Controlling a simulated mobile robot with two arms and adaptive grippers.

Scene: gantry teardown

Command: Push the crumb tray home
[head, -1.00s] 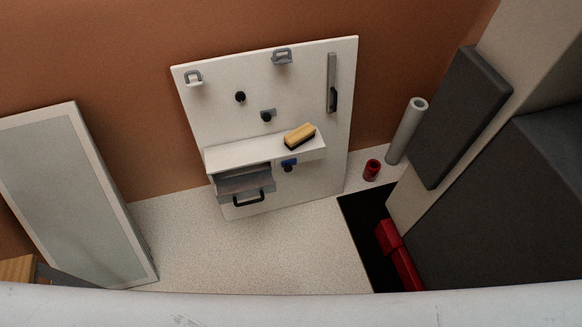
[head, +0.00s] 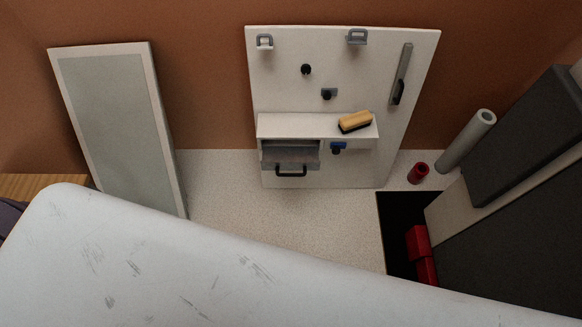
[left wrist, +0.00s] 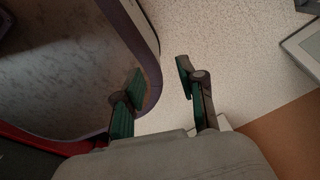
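The crumb tray (head: 290,163) appears to be the grey drawer with a black bar handle (head: 291,174), under the shelf of the white upright panel (head: 280,85). It sticks out from its housing, with an open gap above its front. My left gripper (left wrist: 161,82) shows only in the left wrist view. Its two dark green-padded fingers are apart, with nothing held between them. It is away from the tray, which is not seen in that view. My right gripper is in neither view.
A yellow-and-black brush (head: 355,122) lies on the shelf. A framed panel (head: 115,115) leans at left. A red cup (head: 418,173) and a grey tube (head: 466,141) stand right, near a black floor area (head: 398,225). Speckled floor (head: 240,205) before the tray is clear.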

